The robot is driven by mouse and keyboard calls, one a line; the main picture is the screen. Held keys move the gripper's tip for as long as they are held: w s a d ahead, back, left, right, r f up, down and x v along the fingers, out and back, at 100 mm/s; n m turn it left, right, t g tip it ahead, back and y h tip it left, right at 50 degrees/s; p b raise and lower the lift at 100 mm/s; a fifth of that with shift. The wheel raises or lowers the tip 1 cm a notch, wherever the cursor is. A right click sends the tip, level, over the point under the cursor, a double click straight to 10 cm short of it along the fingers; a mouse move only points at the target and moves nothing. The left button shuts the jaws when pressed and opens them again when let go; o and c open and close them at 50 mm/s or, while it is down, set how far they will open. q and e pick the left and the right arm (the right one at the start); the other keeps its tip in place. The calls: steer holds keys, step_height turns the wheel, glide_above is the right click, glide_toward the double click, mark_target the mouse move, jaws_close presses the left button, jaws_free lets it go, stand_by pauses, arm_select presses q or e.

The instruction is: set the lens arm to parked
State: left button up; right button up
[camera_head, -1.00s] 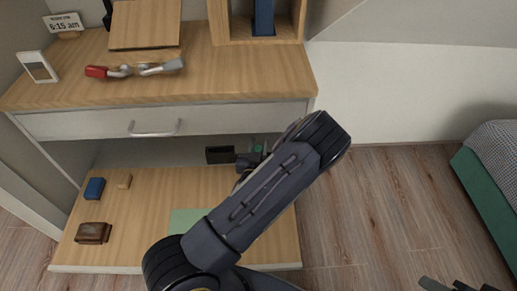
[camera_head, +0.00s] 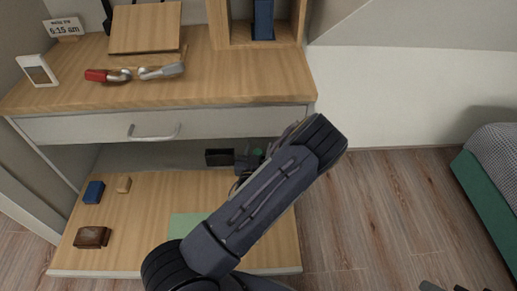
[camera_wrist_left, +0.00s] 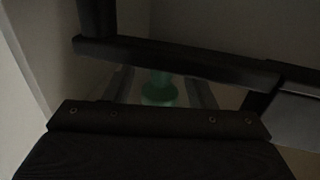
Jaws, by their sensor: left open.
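My left gripper (camera_head: 247,164) reaches into the low shelf space under the drawer, partly hidden behind my own forearm. In the left wrist view its two grey fingers (camera_wrist_left: 161,90) stand apart, with a green round knob-like part (camera_wrist_left: 158,87) showing between them; I cannot tell whether they touch it. The green part also shows small in the head view (camera_head: 257,152). Dark bars (camera_wrist_left: 180,57) cross the wrist view above it. I cannot tell for certain which part is the lens arm, nor its position. Dark tips at the lower right edge appear to be my right gripper (camera_head: 455,286), mostly cut off.
The desk top (camera_head: 240,80) and drawer (camera_head: 90,124) overhang the lower shelf (camera_head: 140,215). On that shelf are a dark open box (camera_head: 219,157), a blue block (camera_head: 94,191), a wooden block (camera_head: 123,184), a brown wallet-like thing (camera_head: 92,237) and a green mat (camera_head: 186,224).

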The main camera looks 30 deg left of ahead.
arm_select(q)
steer(key=v, duration=0.8)
steer(key=shift+p, duration=0.4)
